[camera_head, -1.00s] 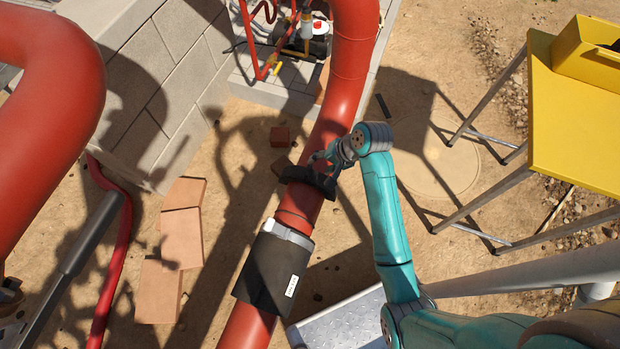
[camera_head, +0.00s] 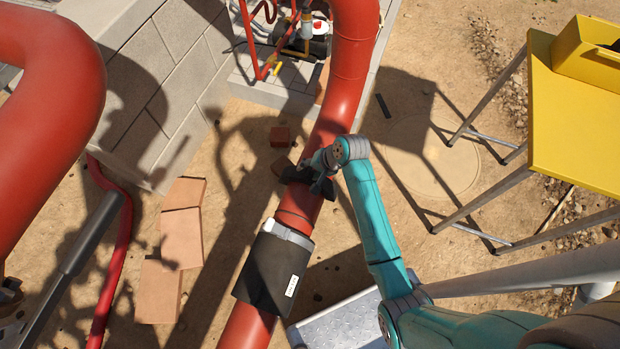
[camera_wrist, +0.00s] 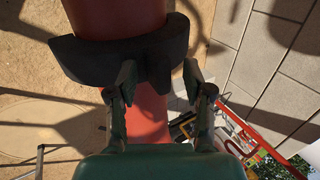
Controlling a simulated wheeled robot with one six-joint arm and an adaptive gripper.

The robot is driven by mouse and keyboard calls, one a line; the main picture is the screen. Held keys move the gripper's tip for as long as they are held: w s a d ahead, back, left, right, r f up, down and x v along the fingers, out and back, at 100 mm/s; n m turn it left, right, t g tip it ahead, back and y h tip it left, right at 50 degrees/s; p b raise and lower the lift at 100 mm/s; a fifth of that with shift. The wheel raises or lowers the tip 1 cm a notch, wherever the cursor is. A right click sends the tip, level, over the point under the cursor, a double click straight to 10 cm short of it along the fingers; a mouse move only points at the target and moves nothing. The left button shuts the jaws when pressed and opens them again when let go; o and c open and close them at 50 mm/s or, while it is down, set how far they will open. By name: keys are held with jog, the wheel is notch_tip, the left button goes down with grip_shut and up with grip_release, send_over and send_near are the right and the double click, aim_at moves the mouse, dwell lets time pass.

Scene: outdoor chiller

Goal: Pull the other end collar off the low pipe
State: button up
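The low pipe (camera_head: 340,100) is a thick red pipe running from the top centre down to the bottom left. A black end collar (camera_head: 293,173) sits around it near mid-picture, and it also shows in the wrist view (camera_wrist: 90,58) curved around the pipe (camera_wrist: 118,18). My gripper (camera_head: 318,182) is at the right side of this collar. In the wrist view my gripper (camera_wrist: 158,74) has its two fingers apart, with part of the collar between or just beyond the tips. Whether they touch it I cannot tell.
A black sleeve (camera_head: 268,278) with a metal band and white label wraps the pipe lower down. A yellow table (camera_head: 575,120) stands at the right. A block wall (camera_head: 160,90) and brown slabs (camera_head: 182,240) lie left. A large red pipe (camera_head: 60,100) fills the upper left.

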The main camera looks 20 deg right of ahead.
jog(key=shift+c, duration=0.2)
grip_shut()
jog(key=shift+r, duration=0.7)
jog(key=shift+r, duration=3.2)
